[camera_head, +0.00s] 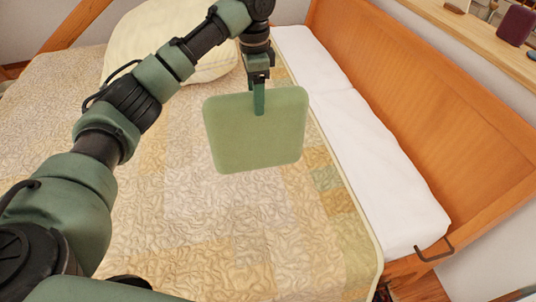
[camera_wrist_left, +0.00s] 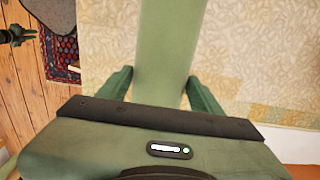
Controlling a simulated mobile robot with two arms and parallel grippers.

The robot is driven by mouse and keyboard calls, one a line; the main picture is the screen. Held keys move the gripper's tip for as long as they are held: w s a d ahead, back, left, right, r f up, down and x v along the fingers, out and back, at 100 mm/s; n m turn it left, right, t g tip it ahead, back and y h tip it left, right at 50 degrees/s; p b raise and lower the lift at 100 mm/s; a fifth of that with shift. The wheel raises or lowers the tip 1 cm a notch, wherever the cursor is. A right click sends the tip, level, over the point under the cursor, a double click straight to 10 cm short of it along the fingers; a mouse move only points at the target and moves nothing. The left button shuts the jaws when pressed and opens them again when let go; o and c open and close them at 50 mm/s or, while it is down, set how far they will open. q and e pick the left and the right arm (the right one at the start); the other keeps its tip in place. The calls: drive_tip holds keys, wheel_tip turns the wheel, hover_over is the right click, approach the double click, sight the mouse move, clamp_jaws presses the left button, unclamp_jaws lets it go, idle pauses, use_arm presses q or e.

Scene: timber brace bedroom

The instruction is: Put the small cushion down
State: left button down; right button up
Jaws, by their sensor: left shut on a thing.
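The small cushion (camera_head: 250,140) is light green and square with rounded corners. My left gripper (camera_head: 259,100) is shut on its upper edge and holds it hanging over the bed (camera_head: 190,220). In the left wrist view the cushion (camera_wrist_left: 172,45) runs between the two green fingers (camera_wrist_left: 165,88). I cannot tell how far the cushion is above the quilt. In the left wrist view, a dark gripper-like shape (camera_wrist_left: 18,35) shows at the upper left over the floor; its jaw state is unclear.
A large cream cushion (camera_head: 150,40) lies on the far part of the bed. A white mattress edge (camera_head: 370,150) and a wooden board (camera_head: 440,110) run along the right. A shelf (camera_head: 490,45) with small items is behind it. The quilt's near middle is clear.

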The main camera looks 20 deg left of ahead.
sight(257, 141)
use_arm(q)
wheel_tip(257, 141, down, 12)
drive_tip(key=shift+r+p, duration=0.2)
drive_tip(key=shift+p, duration=0.4)
wheel_tip(257, 141, down, 3)
drive_tip(key=shift+s+f, duration=0.1)
drive_tip(key=shift+f, duration=0.55)
drive_tip(key=shift+c, duration=1.4)
unclamp_jaws()
drive_tip(key=shift+f, duration=0.1)
wheel_tip(257, 141, up, 12)
drive_tip(key=b, duration=0.1)
